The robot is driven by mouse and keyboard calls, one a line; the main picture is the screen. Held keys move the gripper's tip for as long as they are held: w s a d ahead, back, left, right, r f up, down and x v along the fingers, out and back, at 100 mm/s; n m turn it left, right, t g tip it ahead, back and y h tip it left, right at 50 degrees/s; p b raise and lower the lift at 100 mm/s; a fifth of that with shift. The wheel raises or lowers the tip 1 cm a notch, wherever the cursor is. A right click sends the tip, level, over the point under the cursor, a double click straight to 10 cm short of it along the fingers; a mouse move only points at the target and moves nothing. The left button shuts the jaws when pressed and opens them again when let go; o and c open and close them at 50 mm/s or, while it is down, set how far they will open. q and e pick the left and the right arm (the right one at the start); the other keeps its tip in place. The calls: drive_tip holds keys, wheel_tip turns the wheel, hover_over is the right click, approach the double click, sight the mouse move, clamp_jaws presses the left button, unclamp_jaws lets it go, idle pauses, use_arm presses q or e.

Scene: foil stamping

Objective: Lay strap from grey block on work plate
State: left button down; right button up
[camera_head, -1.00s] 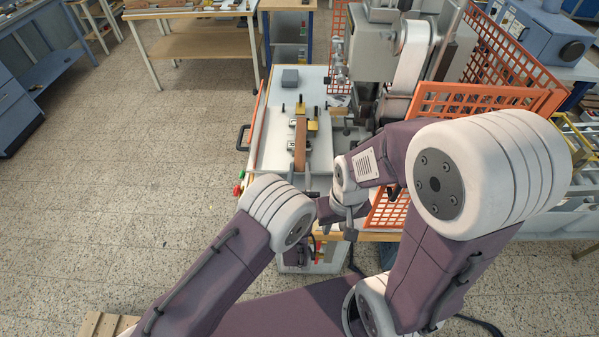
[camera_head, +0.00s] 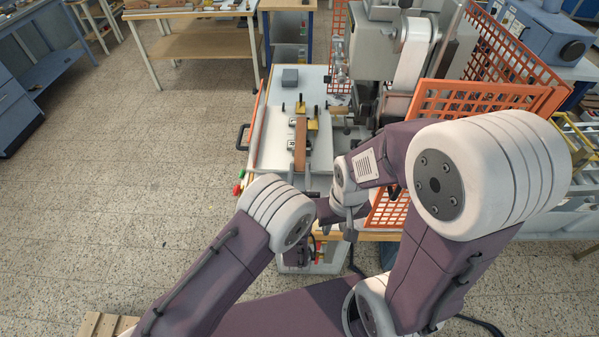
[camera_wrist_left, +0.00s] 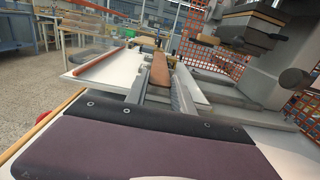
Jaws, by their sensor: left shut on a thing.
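The brown strap (camera_head: 300,147) runs lengthwise over the white table, its far end by the yellow clamps (camera_head: 312,124). In the left wrist view the strap (camera_wrist_left: 159,70) stretches away from my left gripper (camera_wrist_left: 160,95), between its grey fingers. My left gripper (camera_head: 309,193) is shut on its near end, mostly hidden behind my arm in the head view. I cannot tell whether the strap touches the work plate below it. A grey block (camera_head: 289,78) sits at the table's far end. My right gripper (camera_head: 350,228) hangs low at the front edge; its jaws are unclear.
The stamping press (camera_head: 385,50) stands right of the strap, with a wooden handle (camera_head: 342,110) toward the strap. Orange mesh guards (camera_head: 470,98) stand around it. An orange-red rail (camera_head: 258,125) lines the table's left edge. White tabletop (camera_head: 277,150) left of the strap is clear.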

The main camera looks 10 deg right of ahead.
use_arm(q)
drive_tip(key=c, duration=1)
unclamp_jaws()
